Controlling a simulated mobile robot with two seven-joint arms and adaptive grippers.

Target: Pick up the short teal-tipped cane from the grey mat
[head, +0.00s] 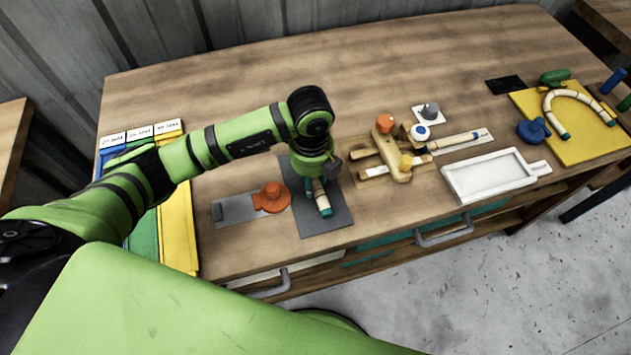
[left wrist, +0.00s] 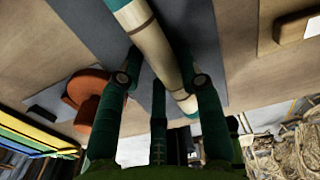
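The short teal-tipped cane (head: 321,198) lies on the grey mat (head: 335,217), its pale body and near teal tip showing below my left gripper. My left gripper (head: 316,183) points down over the cane; its far part is hidden under the gripper in the head view. In the left wrist view, the cane (left wrist: 155,48) runs diagonally past the spread fingertips of my left gripper (left wrist: 160,78), with a gap on the left side. The fingers look open around or just short of the cane; contact cannot be told. My right gripper is not in view.
An orange knobbed piece (head: 272,197) on a grey plate stands left of the mat. A wooden jig (head: 392,155) with orange and yellow knobs stands to the right. A white tray (head: 497,177) and yellow board (head: 585,145) lie farther right. Coloured strips (head: 178,230) lie left.

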